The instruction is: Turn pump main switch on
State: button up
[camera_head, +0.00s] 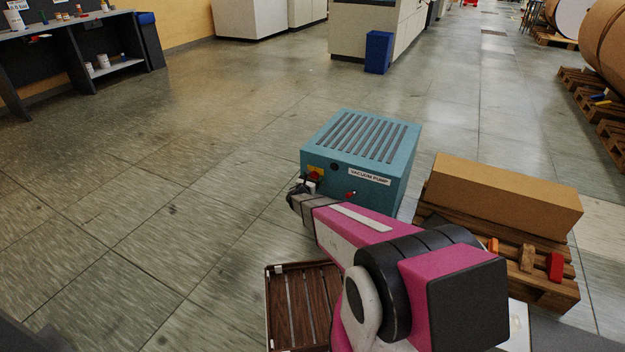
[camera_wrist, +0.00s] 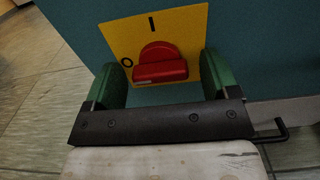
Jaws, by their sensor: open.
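The teal vacuum pump (camera_head: 395,172) stands on the floor, with a slatted top and a white "VACUUM PUMP" label. Its main switch is a red rotary knob (camera_wrist: 160,66) on a yellow plate (camera_wrist: 184,24), also seen in the head view (camera_head: 314,175). The plate has an "O" at the left and an "I" at the top. The knob's grip bar lies roughly level, toward the "O" side. My gripper (camera_wrist: 164,62) is open, its green fingers on either side of the knob. Contact cannot be told. In the head view my gripper partly hides the switch area.
A small red part (camera_head: 351,194) sticks out of the pump front, right of the switch. A brown slatted crate (camera_head: 268,300) is below my arm. A pallet (camera_head: 540,285) with a cardboard box (camera_head: 505,195) stands close at right. The floor at left is clear.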

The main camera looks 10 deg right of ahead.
jog(key=c, duration=0.9)
jog(key=shift+m, duration=0.3)
jog(key=shift+s+m, duration=0.1)
jog(key=shift+m, duration=8.5)
jog(key=o, duration=0.9)
